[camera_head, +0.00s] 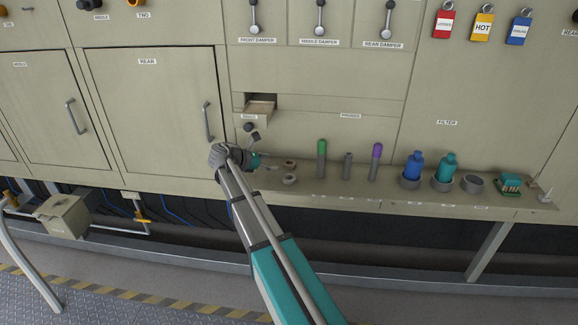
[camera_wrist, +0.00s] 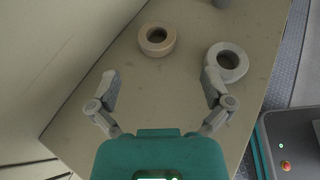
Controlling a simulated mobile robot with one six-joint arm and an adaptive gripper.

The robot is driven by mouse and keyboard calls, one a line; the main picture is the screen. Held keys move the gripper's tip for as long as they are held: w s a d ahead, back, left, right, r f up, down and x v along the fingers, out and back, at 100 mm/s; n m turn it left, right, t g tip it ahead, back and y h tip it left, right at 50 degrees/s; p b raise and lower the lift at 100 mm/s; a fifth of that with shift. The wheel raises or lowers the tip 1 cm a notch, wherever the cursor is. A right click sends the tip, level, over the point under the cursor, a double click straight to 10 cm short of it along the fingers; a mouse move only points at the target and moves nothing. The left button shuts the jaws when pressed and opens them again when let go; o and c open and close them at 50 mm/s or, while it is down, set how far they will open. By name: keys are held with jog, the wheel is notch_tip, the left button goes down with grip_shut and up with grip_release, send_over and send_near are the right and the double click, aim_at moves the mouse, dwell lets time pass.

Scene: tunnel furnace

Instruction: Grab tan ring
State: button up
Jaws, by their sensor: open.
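The tan ring (camera_wrist: 157,41) lies flat on the shelf in the wrist view, ahead of my gripper and roughly centred between its fingers. My gripper (camera_wrist: 160,88) is open and empty, with its two fingers spread wide. The ring is beyond the fingertips and apart from them. A whitish-grey ring (camera_wrist: 227,62) lies to the right, close to the right fingertip; I cannot tell if they touch. In the head view the tan ring (camera_head: 289,164) is small, just right of my gripper (camera_head: 262,160), with the grey ring (camera_head: 289,179) in front of it.
The narrow shelf (camera_head: 330,187) also holds a green-topped cylinder (camera_head: 322,158), a grey one (camera_head: 347,166), a purple-topped one (camera_head: 375,161), and blue (camera_head: 414,165) and teal (camera_head: 446,167) bottles in holders. An open drawer (camera_head: 260,108) juts out above. The panel wall stands behind the shelf.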

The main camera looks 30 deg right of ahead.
aim_at(285, 164)
jog(key=b+x, duration=0.1)
jog(key=x, duration=0.1)
jog(key=b+x, duration=0.1)
jog(key=x, duration=0.1)
jog(key=shift+w+f, duration=0.2)
jog(key=shift+f, duration=0.05)
jog(key=shift+d+f, duration=0.1)
jog(key=shift+d, duration=0.4)
jog(key=c, duration=1.1)
